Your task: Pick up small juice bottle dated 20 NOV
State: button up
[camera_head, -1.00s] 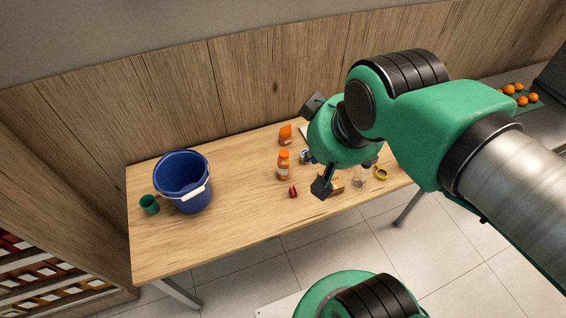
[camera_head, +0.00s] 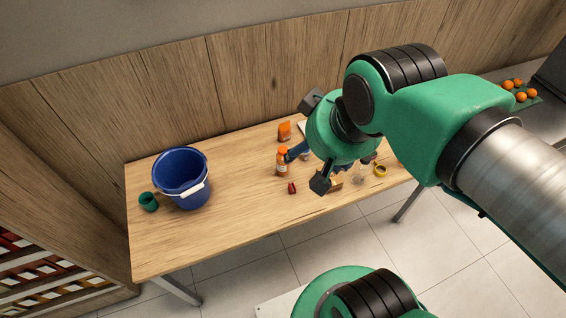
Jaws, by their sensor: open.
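A small bottle with orange juice, an orange cap and a pale label (camera_head: 282,163) stands upright on the wooden table (camera_head: 225,215), right of the table's middle. The date on its label is too small to read. My gripper (camera_head: 297,152) shows only in part, as a dark bluish finger coming from behind my green wrist. It is open, and its visible tip is close to the right side of the bottle, near the cap and neck. I cannot tell whether it touches the bottle. The rest of my gripper is hidden by my wrist.
A blue bucket (camera_head: 181,180) and a green cup (camera_head: 148,202) stand at the left. An orange packet (camera_head: 285,131) is behind the bottle. A small red item (camera_head: 292,188) lies in front. A yellow tape roll (camera_head: 380,170) is at the right. The table between bucket and bottle is clear.

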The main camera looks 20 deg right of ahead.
jog(key=shift+w, duration=0.15)
jog(key=m+g+b, duration=0.3)
jog(key=m+g, duration=0.3)
send_over(283, 149)
notch_tip(283, 149, down, 31)
jog(key=shift+f, duration=0.5)
jog(key=shift+f, duration=0.1)
jog(key=shift+f+b, duration=0.9)
jog(key=shift+f, duration=3.3)
